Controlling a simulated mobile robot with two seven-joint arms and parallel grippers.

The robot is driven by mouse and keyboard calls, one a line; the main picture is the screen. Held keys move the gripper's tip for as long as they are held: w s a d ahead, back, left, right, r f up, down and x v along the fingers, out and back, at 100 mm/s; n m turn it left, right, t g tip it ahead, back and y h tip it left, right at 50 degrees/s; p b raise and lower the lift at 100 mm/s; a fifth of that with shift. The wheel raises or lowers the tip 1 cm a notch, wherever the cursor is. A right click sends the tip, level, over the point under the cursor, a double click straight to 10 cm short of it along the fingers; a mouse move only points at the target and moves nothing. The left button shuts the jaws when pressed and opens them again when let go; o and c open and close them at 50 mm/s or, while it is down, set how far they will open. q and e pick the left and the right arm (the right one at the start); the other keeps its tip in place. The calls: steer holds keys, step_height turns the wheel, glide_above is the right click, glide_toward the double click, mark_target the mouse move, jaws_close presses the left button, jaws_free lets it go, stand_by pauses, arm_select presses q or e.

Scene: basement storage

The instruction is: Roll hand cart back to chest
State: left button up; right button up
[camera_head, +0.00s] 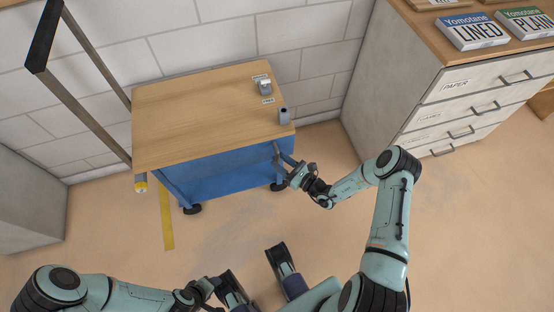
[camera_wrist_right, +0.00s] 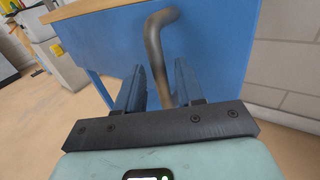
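The hand cart has a wooden top (camera_head: 195,105), a blue body (camera_head: 225,172), dark casters and a tall black handle (camera_head: 43,35) at its left end. It stands near the block wall. My right gripper (camera_head: 285,165) is at the cart's right front corner. In the right wrist view, a bent metal bar (camera_wrist_right: 153,45) of the cart passes between its two fingers, with small gaps beside it. The grey chest of drawers (camera_head: 440,107) stands to the right, apart from the cart. My left gripper (camera_head: 212,286) is low in the head view; its fingers are unclear.
A small grey holder (camera_head: 264,86) and a dark grey cylinder (camera_head: 284,116) stand on the cart top. Boxes (camera_head: 470,31) lie on the chest. A grey cabinet (camera_head: 28,200) is at left. Yellow tape (camera_head: 166,222) marks the floor. Floor between cart and chest is clear.

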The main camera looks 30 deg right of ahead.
steer(key=shift+x, duration=0.95)
arm_select(q)
steer(key=shift+w+a+f, duration=0.2)
steer(key=shift+w, duration=0.15)
arm_select(e)
steer(key=shift+c, duration=0.3)
